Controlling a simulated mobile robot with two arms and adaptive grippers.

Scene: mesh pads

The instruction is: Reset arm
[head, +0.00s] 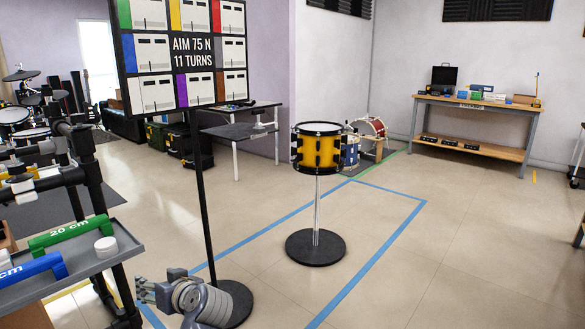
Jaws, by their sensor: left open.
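My left gripper (150,291) shows at the bottom left of the head view, low in front of the sign's round black base. Its jaws are open and I see nothing between them. My left wrist and arm come in from the bottom edge. My right gripper is out of view. A yellow drum (318,148) stands upright on a pole with a round black base (315,247), well apart from the gripper. A sign (190,50) on a black pole reads "AIM 75 N 11 TURNS".
A grey tray (75,262) with green (72,232) and blue (30,270) tubes and a white round piece (106,247) stands left of the gripper. Blue tape (372,264) marks the floor. A workbench (470,120) is at the back right.

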